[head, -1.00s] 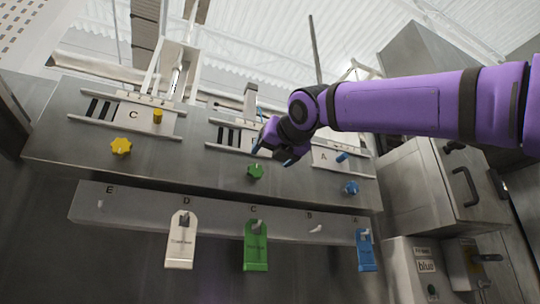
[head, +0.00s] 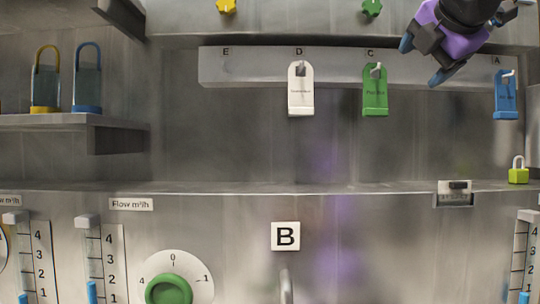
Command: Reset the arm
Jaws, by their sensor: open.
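My gripper (head: 421,62) shows at the upper right of the head view, purple and black with blue fingertips. Its fingers are apart and nothing is between them. It is in front of the tag rail (head: 255,66), between the green tag (head: 375,98) on hook C and the blue tag (head: 506,100) on hook A. It hides the hook B part of the rail. Most of the arm is out of the picture.
A white tag (head: 301,98) hangs on hook D; hook E is bare. Yellow and blue padlocks (head: 46,85) stand on a left shelf (head: 70,119). A small yellow-green padlock (head: 518,172) sits on the right ledge.

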